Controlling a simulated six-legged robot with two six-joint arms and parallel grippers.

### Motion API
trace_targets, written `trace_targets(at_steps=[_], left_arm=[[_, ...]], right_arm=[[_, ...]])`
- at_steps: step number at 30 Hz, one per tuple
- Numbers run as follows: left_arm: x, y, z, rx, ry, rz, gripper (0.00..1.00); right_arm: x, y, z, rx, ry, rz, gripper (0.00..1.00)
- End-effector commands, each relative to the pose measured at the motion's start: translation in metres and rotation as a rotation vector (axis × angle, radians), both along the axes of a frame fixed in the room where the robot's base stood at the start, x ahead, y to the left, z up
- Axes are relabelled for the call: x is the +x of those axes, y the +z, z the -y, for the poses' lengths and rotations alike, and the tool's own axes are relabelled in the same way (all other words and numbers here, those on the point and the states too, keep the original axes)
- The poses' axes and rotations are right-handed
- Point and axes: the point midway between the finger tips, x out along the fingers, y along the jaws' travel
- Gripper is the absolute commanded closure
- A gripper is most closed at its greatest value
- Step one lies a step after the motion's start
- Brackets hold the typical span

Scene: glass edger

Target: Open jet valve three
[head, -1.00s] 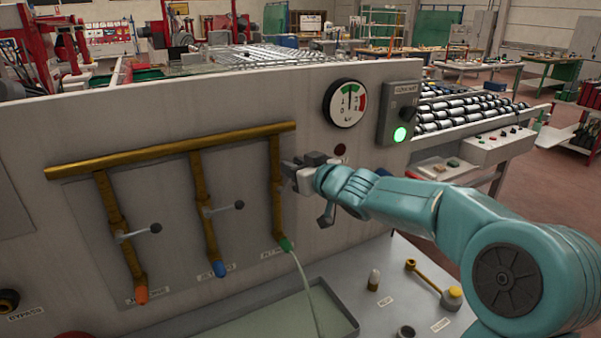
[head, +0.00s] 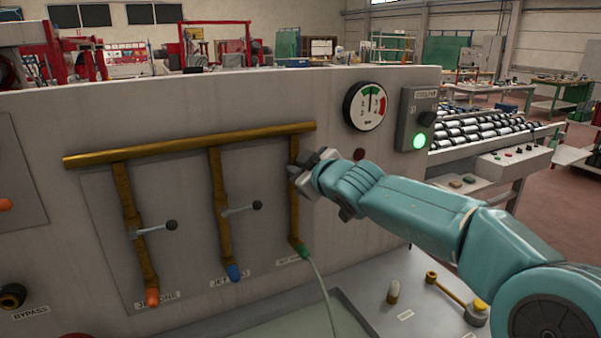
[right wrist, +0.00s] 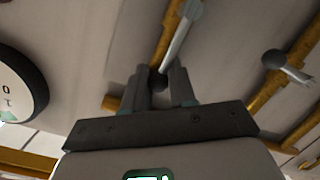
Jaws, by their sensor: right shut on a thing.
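Jet pipe three (head: 294,215) is the rightmost brass drop pipe, with a green nozzle (head: 302,252) and a thin stream of water running from it. My right gripper (head: 303,166) is at the upper part of this pipe and hides its lever in the head view. In the right wrist view, my right gripper (right wrist: 160,88) is shut on the dark knob (right wrist: 158,82) of valve three's lever (right wrist: 178,40). That silver lever lies roughly along the pipe, its knob toward the brass header pipe (head: 190,145). My left gripper is out of view.
The levers of jet one (head: 150,229) and jet two (head: 240,208) stick out to the right. A pressure gauge (head: 364,106) and a control box (head: 415,118) with a lit green lamp are right of the pipes. A tray (head: 270,330) lies below.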

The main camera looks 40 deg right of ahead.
Motion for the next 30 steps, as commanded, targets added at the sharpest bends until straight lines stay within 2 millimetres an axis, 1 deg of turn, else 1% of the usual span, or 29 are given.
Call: trace_targets(at_steps=[1,11,12,14,24,26,29,30], left_arm=[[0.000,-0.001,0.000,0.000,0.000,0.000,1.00],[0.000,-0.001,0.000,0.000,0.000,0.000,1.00],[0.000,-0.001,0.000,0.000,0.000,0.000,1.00],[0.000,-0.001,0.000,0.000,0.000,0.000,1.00],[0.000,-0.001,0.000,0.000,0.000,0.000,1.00],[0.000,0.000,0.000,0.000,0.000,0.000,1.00],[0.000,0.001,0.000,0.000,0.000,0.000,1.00],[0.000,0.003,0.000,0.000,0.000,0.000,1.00]], right_arm=[[0.000,-0.007,0.000,-0.005,-0.002,-0.019,1.00],[0.000,-0.007,0.000,-0.009,-0.002,-0.022,1.00],[0.000,-0.007,-0.001,-0.010,-0.002,-0.022,0.71],[0.000,-0.007,-0.001,-0.010,-0.002,-0.021,0.52],[-0.002,-0.002,-0.002,-0.008,-0.001,-0.011,0.51],[-0.007,0.000,-0.004,-0.009,-0.001,-0.009,0.51],[-0.024,0.005,-0.009,-0.010,-0.002,-0.008,0.51],[-0.033,0.008,-0.012,-0.009,-0.002,-0.007,0.51]])
